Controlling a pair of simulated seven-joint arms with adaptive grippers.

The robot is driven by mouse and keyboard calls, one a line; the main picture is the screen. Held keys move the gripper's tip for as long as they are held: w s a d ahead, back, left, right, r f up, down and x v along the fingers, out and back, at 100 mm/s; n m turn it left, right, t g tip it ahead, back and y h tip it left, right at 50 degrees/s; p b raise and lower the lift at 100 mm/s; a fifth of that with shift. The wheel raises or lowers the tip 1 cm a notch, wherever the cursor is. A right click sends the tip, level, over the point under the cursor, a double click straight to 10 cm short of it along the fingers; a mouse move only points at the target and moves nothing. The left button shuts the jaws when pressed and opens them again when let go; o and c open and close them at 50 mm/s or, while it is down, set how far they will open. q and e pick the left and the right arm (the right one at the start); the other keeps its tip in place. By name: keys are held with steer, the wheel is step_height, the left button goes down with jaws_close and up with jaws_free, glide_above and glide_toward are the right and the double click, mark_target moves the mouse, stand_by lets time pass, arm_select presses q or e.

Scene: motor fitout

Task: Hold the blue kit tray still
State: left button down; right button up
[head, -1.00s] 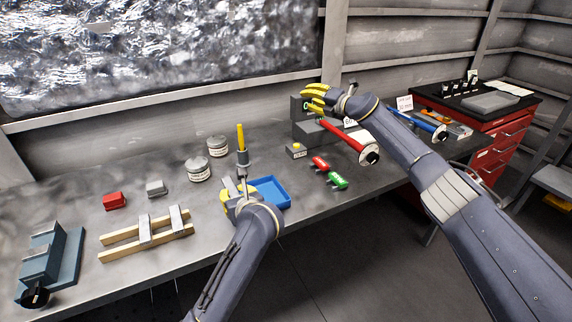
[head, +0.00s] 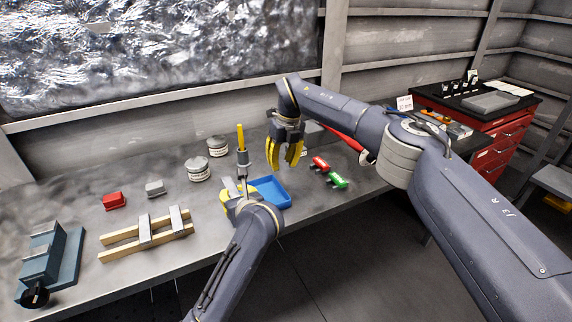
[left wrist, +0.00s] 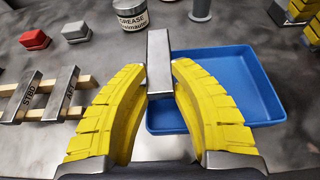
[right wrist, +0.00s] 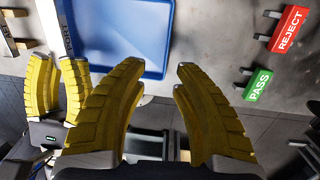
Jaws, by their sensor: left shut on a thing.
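The blue kit tray (head: 272,190) lies flat on the bench; it also shows in the left wrist view (left wrist: 230,75) and the right wrist view (right wrist: 125,68). Its visible floor looks bare. My left gripper (left wrist: 160,75) is shut at the tray's left edge, its yellow fingers on either side of a grey bar (left wrist: 159,55) there. My left wrist hides the tray's near left part in the head view. My right gripper (head: 287,165) is open and empty, above the bench by the tray's back right side.
Red REJECT (right wrist: 290,30) and green PASS (right wrist: 260,84) blocks stand right of the tray. A yellow-handled tool (head: 241,138) stands upright behind it, near a grease tin (head: 198,169). Wooden rails (head: 120,237) with two grey bars lie left. The bench front edge is close.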

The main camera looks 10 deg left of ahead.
mark_target(286, 193)
steer(key=shift+h, duration=0.8)
steer(key=f, duration=0.4)
steer(key=s+d+f, duration=0.1)
steer(key=f, duration=0.6)
steer(key=shift+s+d+f, duration=0.2)
steer(key=shift+s+f, duration=0.05)
steer(key=shift+f, duration=0.1)
steer(key=shift+c, duration=0.3)
jaws_close()
